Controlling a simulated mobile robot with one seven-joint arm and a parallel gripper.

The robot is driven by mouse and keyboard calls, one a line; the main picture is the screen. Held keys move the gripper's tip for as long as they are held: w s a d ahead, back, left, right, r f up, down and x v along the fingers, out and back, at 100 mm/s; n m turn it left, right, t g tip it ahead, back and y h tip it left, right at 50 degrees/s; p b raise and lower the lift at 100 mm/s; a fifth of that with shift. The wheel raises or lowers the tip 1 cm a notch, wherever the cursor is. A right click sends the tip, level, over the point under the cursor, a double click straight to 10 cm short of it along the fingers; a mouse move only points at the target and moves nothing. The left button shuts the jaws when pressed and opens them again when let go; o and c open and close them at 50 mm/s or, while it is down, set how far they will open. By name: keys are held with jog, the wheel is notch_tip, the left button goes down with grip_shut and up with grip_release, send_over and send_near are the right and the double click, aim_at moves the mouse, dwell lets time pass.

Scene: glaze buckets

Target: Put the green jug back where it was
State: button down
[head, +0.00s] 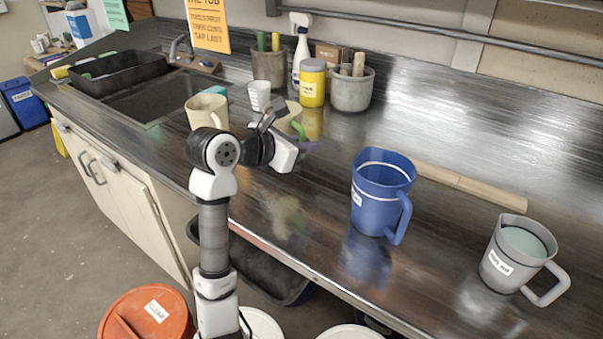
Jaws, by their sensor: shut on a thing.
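A jug with a cream body (293,112) and a bright green handle (299,129) is mostly hidden behind my gripper. My gripper (278,126) is over the middle of the counter and is shut on this jug, with the fingers partly hidden by the wrist. A pale greenish reflection lies on the counter well below the jug, so it seems held above the surface. I cannot see the jug's base clearly.
A blue jug (379,196) and a grey jug (518,258) stand on the right. A cream jug (206,112) stands by the sink (160,98). A yellow jar (313,84) and grey crock (351,90) stand behind. The front counter (310,240) is clear.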

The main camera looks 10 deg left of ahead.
notch_tip(320, 180, down, 8)
jog(key=shift+f+p, duration=0.15)
jog(key=shift+p, duration=0.3)
jog(key=shift+f, duration=0.1)
jog(key=shift+f, duration=0.15)
jog(key=c, duration=1.5)
grip_release()
jog(key=shift+r, duration=0.2)
